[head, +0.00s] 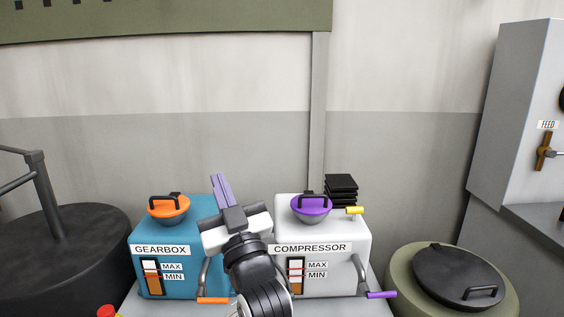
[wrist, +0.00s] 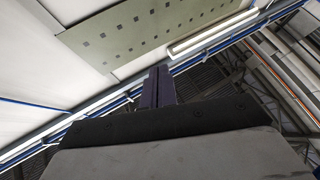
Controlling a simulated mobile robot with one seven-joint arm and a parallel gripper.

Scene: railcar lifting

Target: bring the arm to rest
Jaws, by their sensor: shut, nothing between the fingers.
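My gripper (head: 221,189) is raised in front of the gap between the gearbox and the compressor in the head view. Its purple-grey fingers are together, point upward and hold nothing. In the wrist view the closed fingers (wrist: 158,88) point up toward the ceiling and touch nothing. My black arm (head: 256,272) rises from the bottom edge and hides part of the space between the two boxes.
A blue gearbox (head: 183,289) with an orange cap (head: 168,210) stands left. A white compressor (head: 340,287) with a purple cap (head: 311,208) stands right, black plates (head: 341,190) behind it. A dark drum (head: 75,245) and a green lidded drum (head: 400,280) flank them.

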